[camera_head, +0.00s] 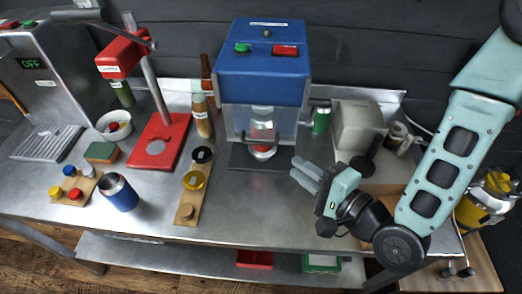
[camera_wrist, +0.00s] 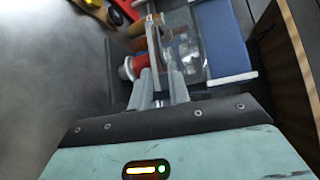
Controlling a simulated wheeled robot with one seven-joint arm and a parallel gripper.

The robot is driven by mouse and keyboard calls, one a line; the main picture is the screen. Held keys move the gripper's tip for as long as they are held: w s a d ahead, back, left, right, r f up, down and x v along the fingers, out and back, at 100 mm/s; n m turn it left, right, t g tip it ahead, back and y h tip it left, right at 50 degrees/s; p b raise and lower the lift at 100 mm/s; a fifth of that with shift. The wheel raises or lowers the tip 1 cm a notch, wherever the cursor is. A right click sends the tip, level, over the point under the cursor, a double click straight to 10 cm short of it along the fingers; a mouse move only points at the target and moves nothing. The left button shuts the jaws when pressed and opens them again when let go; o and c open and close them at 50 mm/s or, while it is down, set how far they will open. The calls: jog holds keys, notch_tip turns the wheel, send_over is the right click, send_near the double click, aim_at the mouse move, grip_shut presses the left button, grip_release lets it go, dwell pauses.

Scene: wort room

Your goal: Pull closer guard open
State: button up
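The closer (camera_head: 265,62) is a blue-topped machine with a green and a red button at the back middle of the bench. Its clear guard (camera_head: 240,123) hangs upright across the front and looks closed, with a pale handle bar (camera_head: 262,138). A red-and-clear part shows behind the guard. My gripper (camera_head: 302,172) is in front and to the right of the guard, apart from it in the head view, with a gap between its fingers. In the wrist view the guard (camera_wrist: 187,45) lies just beyond my fingertips (camera_wrist: 160,75); whether they touch the bar is unclear.
A red press (camera_head: 150,150), a board with black and yellow discs (camera_head: 190,190) and a blue cup (camera_head: 118,192) stand to the left. A green can (camera_head: 321,118) and a grey machine (camera_head: 357,125) stand to the right. The bench before the closer is clear.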

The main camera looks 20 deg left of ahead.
aim_at(263, 144)
jog(key=b+x, duration=0.2)
jog(key=b, duration=0.4)
jog(key=b+x, duration=0.2)
jog(key=b, duration=0.4)
jog(key=shift+f, duration=0.25)
jog(key=shift+a+b, duration=0.15)
jog(key=shift+b, duration=1.1)
jog(key=x, duration=0.8)
jog(key=shift+w+a+r, duration=0.1)
jog(key=shift+a+r, duration=0.1)
jog(key=shift+a, duration=0.15)
